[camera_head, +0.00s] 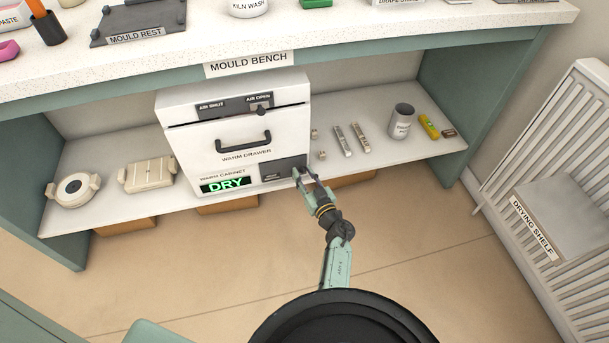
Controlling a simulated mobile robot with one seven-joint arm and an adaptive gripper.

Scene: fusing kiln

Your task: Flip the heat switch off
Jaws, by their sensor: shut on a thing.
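The white warm drawer cabinet (237,135) stands on the shelf under the mould bench. Its front carries a green lit display (226,184) reading DRY, beside the label WARM CABINET. A dark switch panel (281,169) sits at its lower right, where the heat switch would be. My gripper (302,174) is at the right end of this panel, shut on a small part there that looks like the heat switch. The fingers mostly hide the switch, so I cannot tell its position.
A handle (243,143) and an air slider panel (234,105) are higher on the cabinet front. A white radiator (560,200) with a drying shelf is at far right.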

